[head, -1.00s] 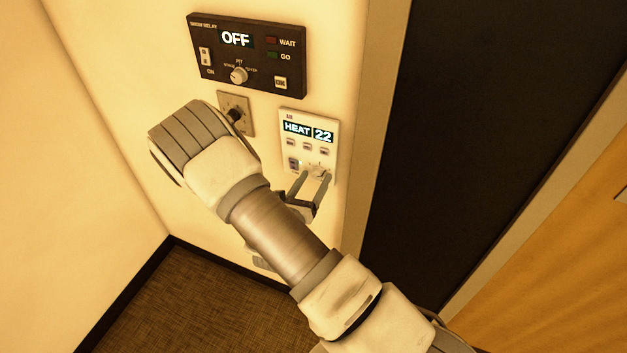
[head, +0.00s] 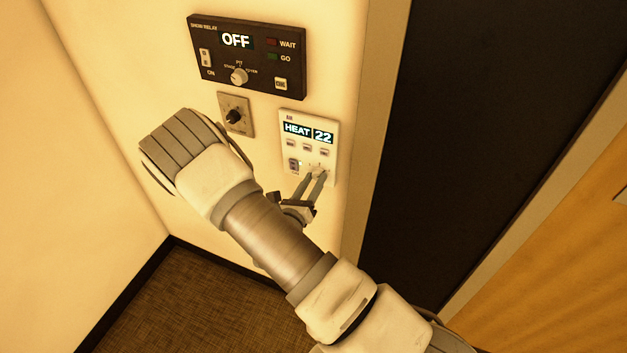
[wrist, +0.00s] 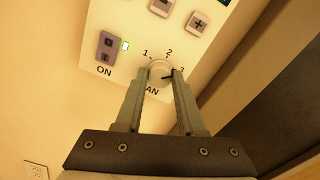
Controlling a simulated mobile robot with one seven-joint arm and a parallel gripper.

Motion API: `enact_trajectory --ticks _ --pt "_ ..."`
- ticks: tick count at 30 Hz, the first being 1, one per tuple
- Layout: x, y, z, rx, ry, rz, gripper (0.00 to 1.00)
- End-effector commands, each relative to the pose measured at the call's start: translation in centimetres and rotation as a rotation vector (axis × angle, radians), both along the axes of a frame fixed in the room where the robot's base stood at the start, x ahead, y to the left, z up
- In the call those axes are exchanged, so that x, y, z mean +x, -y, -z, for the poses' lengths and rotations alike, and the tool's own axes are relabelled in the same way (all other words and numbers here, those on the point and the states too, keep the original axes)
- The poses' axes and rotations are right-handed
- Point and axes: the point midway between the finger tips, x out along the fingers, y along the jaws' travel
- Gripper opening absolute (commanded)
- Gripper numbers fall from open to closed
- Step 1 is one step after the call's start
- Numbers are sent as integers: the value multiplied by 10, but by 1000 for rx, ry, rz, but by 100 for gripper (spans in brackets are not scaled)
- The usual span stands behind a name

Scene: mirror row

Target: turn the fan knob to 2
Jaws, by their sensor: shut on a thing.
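The fan knob (wrist: 158,69) is a small round white knob low on the white wall panel (head: 331,152). In the wrist view the numbers 1, 2 and 3 run in an arc above it. A dark mark on the knob's right side appears to point towards the 3. My gripper (wrist: 161,76) is shut on the knob, with one finger on each side of it. In the head view my gripper (head: 316,172) reaches the panel's lower part, and its fingertips largely hide the knob. The panel's display (head: 308,132) reads HEAT 22.
A lit ON switch (wrist: 107,46) sits left of the knob, and buttons (head: 307,147) sit above. A dark control box (head: 217,82) reading OFF and a small dial plate (head: 236,115) are higher on the wall. A door frame (head: 372,130) stands to the right.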

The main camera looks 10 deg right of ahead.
Motion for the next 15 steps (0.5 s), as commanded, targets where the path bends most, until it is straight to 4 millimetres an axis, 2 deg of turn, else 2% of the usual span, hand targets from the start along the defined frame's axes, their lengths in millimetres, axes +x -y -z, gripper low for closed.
enact_trajectory --ticks 15 --pt "0 -1 -1 -385 -279 -1 0"
